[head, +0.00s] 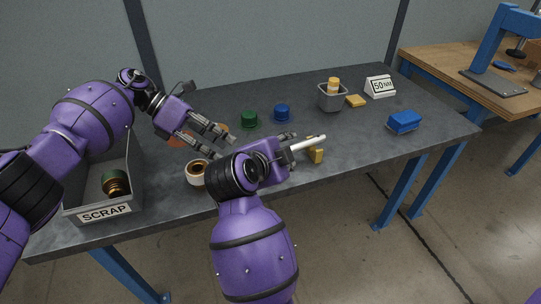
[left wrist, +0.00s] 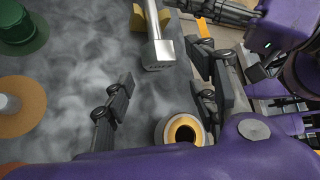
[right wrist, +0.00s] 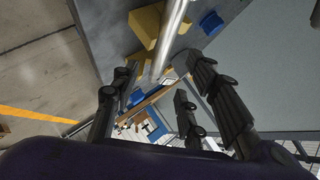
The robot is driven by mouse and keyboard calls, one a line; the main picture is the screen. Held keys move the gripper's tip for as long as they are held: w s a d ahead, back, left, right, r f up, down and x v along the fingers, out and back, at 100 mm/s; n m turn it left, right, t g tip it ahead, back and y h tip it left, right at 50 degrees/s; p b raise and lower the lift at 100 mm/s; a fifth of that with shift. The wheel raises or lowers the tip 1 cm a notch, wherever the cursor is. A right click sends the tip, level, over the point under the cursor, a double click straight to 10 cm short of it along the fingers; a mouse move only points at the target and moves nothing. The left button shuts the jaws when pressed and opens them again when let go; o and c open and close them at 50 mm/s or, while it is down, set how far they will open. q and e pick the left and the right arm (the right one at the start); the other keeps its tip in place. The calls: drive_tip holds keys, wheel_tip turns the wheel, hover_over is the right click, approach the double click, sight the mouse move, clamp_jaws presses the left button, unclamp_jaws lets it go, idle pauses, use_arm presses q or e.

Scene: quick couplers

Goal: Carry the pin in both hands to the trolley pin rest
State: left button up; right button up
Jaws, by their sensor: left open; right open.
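The pin (head: 310,142) is a pale metal rod lying across yellow support blocks (head: 316,154) on the grey table. In the left wrist view the pin (left wrist: 158,52) shows a square head at its near end; in the right wrist view its shaft (right wrist: 170,38) runs past a yellow block (right wrist: 147,24). My left gripper (head: 212,131) is open and empty above the table, left of the pin and apart from it. My right gripper (right wrist: 163,78) is open near the pin, its fingers spread on either side of the shaft's near end; contact cannot be told. I cannot identify the trolley rest.
A grey scrap bin (head: 135,172) stands at left. A ring-shaped coupler (head: 197,173) is near the front edge. Green (head: 249,119) and blue (head: 282,112) caps, a grey tub (head: 331,97) and a blue block (head: 404,121) stand further back. A wooden bench (head: 450,70) is at right.

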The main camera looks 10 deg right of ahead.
sight(293, 148)
use_arm(q)
drive_tip(key=x, duration=0.7)
drive_tip(key=shift+d+f, duration=0.15)
drive_tip(key=shift+f, duration=0.1)
use_arm(e)
drive_tip(key=x, duration=0.7)
drive_tip(key=shift+w+d+f, duration=0.1)
drive_tip(key=shift+w+f, duration=0.1)
drive_tip(key=shift+w, duration=0.15)
use_arm(q)
drive_tip(key=c, duration=0.8)
use_arm(e)
drive_tip(key=c, duration=0.8)
use_arm(q)
clamp_jaws()
use_arm(e)
clamp_jaws()
drive_tip(key=shift+r, duration=0.1)
